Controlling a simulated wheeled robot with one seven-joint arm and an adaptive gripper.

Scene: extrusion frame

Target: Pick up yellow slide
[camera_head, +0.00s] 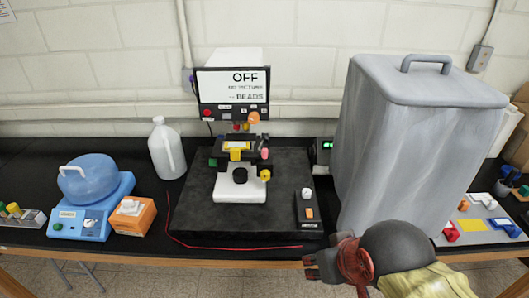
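A flat yellow square (471,225) lies on a pale mat (490,238) at the right end of the black bench, and it looks like the yellow slide. Yellow also shows on the stage of the microscope (240,188) in the middle, too small to make out. My gripper (311,264) is at the bottom, just in front of the bench's front edge, pointing left. It is well to the left of the yellow square and apart from it. Its fingers are small and dark, so I cannot tell whether they are open or shut.
A tall grey lidded bin (405,135) stands between the microscope and the mat. Red (450,233), blue and white pieces lie around the yellow square. A monitor (233,93), white jug (167,150), blue device (90,212) and orange box (132,215) stand farther left.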

